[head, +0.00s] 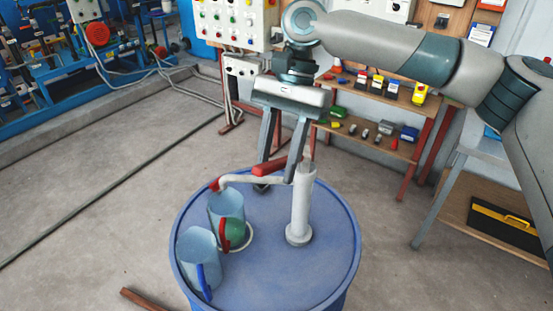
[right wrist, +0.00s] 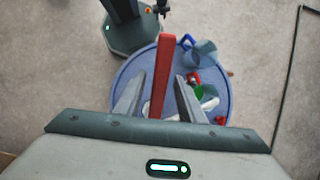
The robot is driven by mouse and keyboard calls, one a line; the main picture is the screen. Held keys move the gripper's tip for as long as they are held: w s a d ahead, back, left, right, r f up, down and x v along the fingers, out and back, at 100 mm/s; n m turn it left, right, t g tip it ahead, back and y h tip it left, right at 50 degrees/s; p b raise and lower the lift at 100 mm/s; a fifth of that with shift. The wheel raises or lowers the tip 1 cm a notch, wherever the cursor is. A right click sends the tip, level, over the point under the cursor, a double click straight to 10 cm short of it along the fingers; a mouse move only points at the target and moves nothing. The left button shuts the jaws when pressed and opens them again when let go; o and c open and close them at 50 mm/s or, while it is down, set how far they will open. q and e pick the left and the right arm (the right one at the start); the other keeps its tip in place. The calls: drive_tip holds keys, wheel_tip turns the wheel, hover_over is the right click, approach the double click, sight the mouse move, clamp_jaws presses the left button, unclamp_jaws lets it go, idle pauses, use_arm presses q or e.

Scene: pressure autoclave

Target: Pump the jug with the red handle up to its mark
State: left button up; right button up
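The clear bluish jug with the red handle (head: 226,207) stands on the blue drum (head: 265,275), under the red-tipped end of the pump's spout (head: 240,178). A green patch shows by its handle; its mark and level cannot be made out. The white pump column (head: 300,210) rises from the drum, with a red lever (head: 277,164). My right gripper (head: 275,180) is open, its fingers apart on either side of the lever; in the right wrist view the red lever (right wrist: 164,60) runs between them with gaps. My left gripper is not in view.
A second jug with a blue handle (head: 198,262) stands on the drum nearer the front. A wooden shelf (head: 375,140) with coloured small parts is behind, and a toolbox (head: 505,225) is at right. The floor left of the drum is mostly clear.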

drive_tip(key=shift+s+f, duration=0.15)
drive_tip(key=shift+f, duration=0.2)
clamp_jaws()
